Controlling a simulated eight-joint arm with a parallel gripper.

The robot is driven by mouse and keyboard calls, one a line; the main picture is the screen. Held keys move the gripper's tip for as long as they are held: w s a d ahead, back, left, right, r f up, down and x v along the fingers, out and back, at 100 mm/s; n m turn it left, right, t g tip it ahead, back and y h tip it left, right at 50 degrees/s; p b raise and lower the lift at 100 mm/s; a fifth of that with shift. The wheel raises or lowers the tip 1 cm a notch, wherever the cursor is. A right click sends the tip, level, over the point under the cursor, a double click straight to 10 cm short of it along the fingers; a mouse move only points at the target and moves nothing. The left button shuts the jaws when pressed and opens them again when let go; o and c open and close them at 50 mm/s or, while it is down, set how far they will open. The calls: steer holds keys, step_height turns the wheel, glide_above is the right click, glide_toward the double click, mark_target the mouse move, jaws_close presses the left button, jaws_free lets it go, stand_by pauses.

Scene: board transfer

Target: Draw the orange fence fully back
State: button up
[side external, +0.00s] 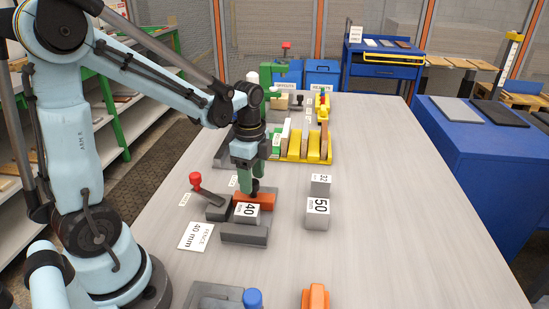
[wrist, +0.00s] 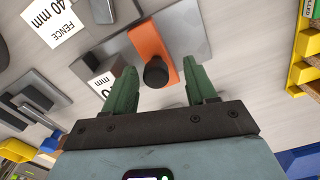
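The orange fence (side external: 266,201) sits on a grey fixture (side external: 215,213), against a block marked 40 (side external: 246,214). In the wrist view the fence (wrist: 146,42) is an orange bar with a dark round knob (wrist: 157,73) standing up from it. My gripper (side external: 256,187) is low over the fence, pointing down. In the wrist view my gripper (wrist: 159,65) has its green fingers wide apart, one on each side of the knob, with visible gaps. Their exact height against the knob is hard to tell.
A red-knobbed lever (side external: 197,181) stands left of the fixture. A card reading FENCE 40 mm (side external: 196,236) lies in front. Blocks marked 50 (side external: 317,214) and 32 (side external: 320,185) stand to the right. A yellow rack (side external: 318,146) is behind. The table's right side is clear.

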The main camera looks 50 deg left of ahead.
step_height(320, 180, up, 12)
stand_by(0.9)
steer(key=s+d+f+n+t, duration=0.4)
steer(key=d+n+t, duration=0.3)
steer(key=n, duration=0.5)
steer(key=shift+d+f, duration=0.4)
steer(key=shift+d, duration=0.05)
